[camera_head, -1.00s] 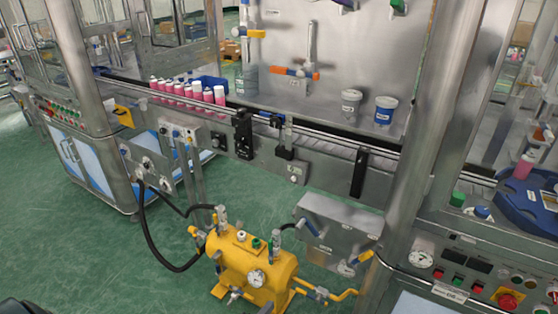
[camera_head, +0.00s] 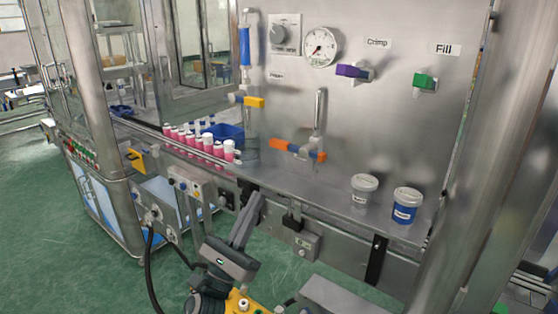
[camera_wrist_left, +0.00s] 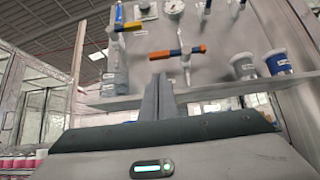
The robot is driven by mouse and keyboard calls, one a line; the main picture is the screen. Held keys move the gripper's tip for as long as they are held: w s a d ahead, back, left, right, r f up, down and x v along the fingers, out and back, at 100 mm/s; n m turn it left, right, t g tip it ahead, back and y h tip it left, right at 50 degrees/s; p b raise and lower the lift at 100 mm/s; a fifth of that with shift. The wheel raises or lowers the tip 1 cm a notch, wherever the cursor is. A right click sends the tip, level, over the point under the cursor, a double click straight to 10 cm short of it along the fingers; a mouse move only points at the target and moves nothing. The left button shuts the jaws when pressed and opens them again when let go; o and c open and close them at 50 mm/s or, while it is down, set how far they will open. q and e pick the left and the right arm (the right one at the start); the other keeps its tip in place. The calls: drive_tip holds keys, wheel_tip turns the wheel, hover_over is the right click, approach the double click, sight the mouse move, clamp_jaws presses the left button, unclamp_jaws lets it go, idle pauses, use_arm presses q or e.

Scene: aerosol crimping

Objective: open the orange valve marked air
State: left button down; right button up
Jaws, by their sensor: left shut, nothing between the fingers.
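My left gripper (camera_head: 256,194) comes up from below, in front of the conveyor edge. It is lower than the handle, to its left, and apart from it. Its fingers (camera_wrist_left: 159,78) are shut and empty. My right gripper is not in view.
A yellow-orange handle (camera_head: 254,102) sits under a blue cylinder (camera_head: 245,47). The panel has a purple valve (camera_head: 350,71) marked Crimp, a green valve (camera_head: 425,82) marked Fill, and a gauge (camera_head: 320,46). Pink bottles (camera_head: 218,150) and two cups (camera_head: 363,188) stand below.

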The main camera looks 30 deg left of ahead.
use_arm(q)
drive_tip(key=p, duration=0.5)
approach(293, 146)
drive_tip(key=w+a+r, duration=0.1)
drive_tip(key=w+a, duration=0.2)
drive_tip(key=shift+p+x, duration=0.7)
drive_tip(key=shift+x, duration=0.45)
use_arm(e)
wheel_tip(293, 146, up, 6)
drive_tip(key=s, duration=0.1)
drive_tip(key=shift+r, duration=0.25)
use_arm(q)
drive_tip(key=shift+w+a+f+h, duration=0.1)
drive_tip(key=shift+a+f+h, duration=0.1)
drive_tip(key=shift+h, duration=0.1)
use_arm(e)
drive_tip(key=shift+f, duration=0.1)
use_arm(q)
drive_tip(key=shift+r+m+h+b, duration=0.2)
drive_tip(key=shift+m+h+b, duration=0.2)
drive_tip(key=shift+m, duration=0.3)
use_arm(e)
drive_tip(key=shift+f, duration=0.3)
